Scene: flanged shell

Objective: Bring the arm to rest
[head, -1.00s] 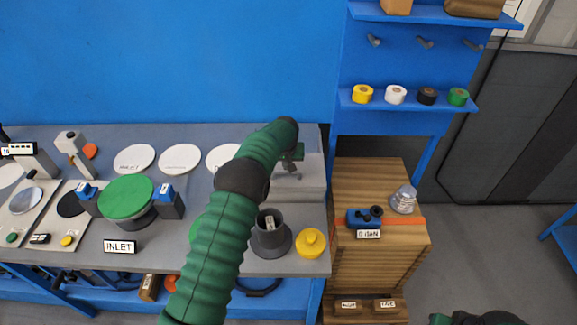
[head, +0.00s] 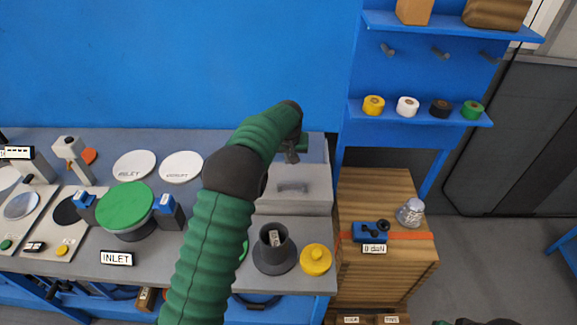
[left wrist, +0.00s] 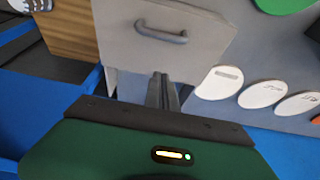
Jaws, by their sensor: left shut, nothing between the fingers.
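My left arm (head: 212,230) reaches up across the bench in the head view. My left gripper (head: 291,156) is beyond the handle of a grey box and appears apart from it. In the left wrist view, the left gripper (left wrist: 163,92) has its fingers together with nothing between them. The grey box (head: 305,205) shows its handle (left wrist: 162,32) in the left wrist view. A dark green and black part of my right arm (head: 485,322) shows at the bottom edge; its gripper is not visible.
A grey flanged shell (head: 275,254) and a yellow knobbed piece (head: 316,260) stand at the bench front. A green-topped round part (head: 125,207) sits between two blue-topped blocks. White discs (head: 182,167) lie behind. A wooden crate (head: 380,275) stands at right.

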